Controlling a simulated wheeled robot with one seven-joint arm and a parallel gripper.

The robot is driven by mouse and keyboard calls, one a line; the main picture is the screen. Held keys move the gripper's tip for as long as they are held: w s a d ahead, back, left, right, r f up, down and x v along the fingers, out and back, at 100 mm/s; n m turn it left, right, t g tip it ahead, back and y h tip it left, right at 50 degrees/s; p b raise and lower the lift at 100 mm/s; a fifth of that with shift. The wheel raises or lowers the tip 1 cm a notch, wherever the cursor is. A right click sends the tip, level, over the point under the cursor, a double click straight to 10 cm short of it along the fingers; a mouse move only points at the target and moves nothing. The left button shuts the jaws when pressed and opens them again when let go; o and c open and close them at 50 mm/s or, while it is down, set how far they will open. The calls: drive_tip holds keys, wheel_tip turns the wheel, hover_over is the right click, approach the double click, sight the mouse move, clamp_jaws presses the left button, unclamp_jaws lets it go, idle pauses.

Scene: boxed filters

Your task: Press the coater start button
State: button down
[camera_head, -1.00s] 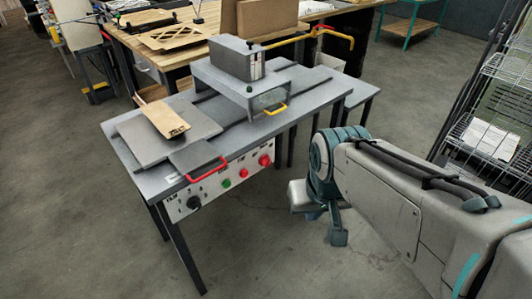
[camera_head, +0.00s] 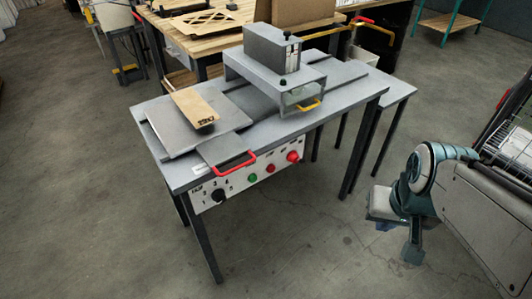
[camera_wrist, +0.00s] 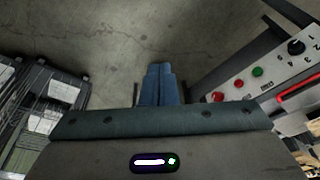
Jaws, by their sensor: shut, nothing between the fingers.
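The coater is a grey machine on a table (camera_head: 365,92) with a white control panel (camera_head: 225,190) under its front edge. The panel carries a black dial (camera_head: 218,195), a green button (camera_head: 252,177), a small red button (camera_head: 269,169) and a larger red button (camera_head: 293,156). The wrist view shows the green button (camera_wrist: 257,72) and the red one (camera_wrist: 239,83) at upper right. My gripper (camera_wrist: 158,70) has its blue fingers together, empty, over bare floor. In the head view my gripper (camera_head: 385,225) is right of the panel and apart from it.
A red handle (camera_head: 235,165) sticks out above the panel. A flat brown piece (camera_head: 193,106) lies on the grey plate. A wire rack (camera_head: 515,145) stands at the right. Wooden workbenches (camera_head: 205,45) are behind the coater. The floor before the panel is clear.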

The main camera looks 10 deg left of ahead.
drive_tip(key=w+a+f+n+t+h+b, duration=0.1)
drive_tip(key=w+a+f+n+b, duration=0.2)
drive_tip(key=f, duration=0.8)
drive_tip(key=w+a+f+n+t+h, duration=0.15)
drive_tip(key=w+a+f+n, duration=0.3)
drive_tip(key=f, duration=0.55)
drive_tip(key=w+a+f+n+h+b, duration=0.2)
drive_tip(key=w+a+f+n, duration=0.15)
drive_tip(key=f, duration=0.75)
drive_tip(key=w+a+r+n+t+y+b, duration=0.1)
drive_tip(key=w+a+r+n+t+y, duration=0.1)
drive_tip(key=a+n+t, duration=0.3)
drive_tip(key=w+a+r+n+t+y+b, duration=0.1)
drive_tip(key=w+a+r+n+t+y, duration=0.2)
drive_tip(key=a+n, duration=0.6)
drive_tip(key=shift+w+r+t, duration=0.2)
drive_tip(key=shift+r+t, duration=0.2)
drive_tip(key=shift+t, duration=0.65)
